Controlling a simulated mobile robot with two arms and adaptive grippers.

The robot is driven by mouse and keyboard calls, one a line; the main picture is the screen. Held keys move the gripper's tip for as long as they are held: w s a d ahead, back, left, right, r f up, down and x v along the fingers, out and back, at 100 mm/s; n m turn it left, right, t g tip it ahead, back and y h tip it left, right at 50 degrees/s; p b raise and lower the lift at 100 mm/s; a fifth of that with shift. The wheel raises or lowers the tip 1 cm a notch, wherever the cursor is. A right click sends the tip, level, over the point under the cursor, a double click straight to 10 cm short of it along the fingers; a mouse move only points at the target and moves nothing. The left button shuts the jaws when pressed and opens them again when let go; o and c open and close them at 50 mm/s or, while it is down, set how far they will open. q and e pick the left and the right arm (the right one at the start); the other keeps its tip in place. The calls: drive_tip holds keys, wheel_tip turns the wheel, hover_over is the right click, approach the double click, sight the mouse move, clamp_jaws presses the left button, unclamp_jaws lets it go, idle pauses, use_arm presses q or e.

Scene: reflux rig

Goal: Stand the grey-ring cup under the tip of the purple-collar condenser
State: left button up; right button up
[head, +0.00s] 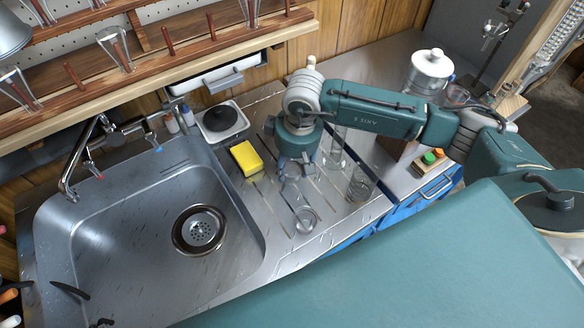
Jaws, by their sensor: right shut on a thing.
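My right gripper (294,181) points down over the ribbed steel drainboard, right of the sink. It is shut on a clear glass cup (306,218), whose round end shows just below the fingers. I cannot make out a grey ring on it, and its upper part is hidden by the gripper. Two more clear glass vessels stand to the right, one at the front (360,186) and one farther back (336,150). I cannot pick out a purple-collar condenser. My left gripper is not in view.
A yellow sponge (245,158) lies left of the gripper, with a hot plate (222,120) behind it. The sink (130,245) and its tap (80,160) are at left. A white-lidded jar (430,70) and a metal stand (490,45) are at back right. A wooden shelf overhangs the back.

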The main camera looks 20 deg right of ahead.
drive_tip(key=shift+r, duration=0.1)
drive_tip(key=o, duration=0.8)
drive_tip(key=shift+c, duration=0.2)
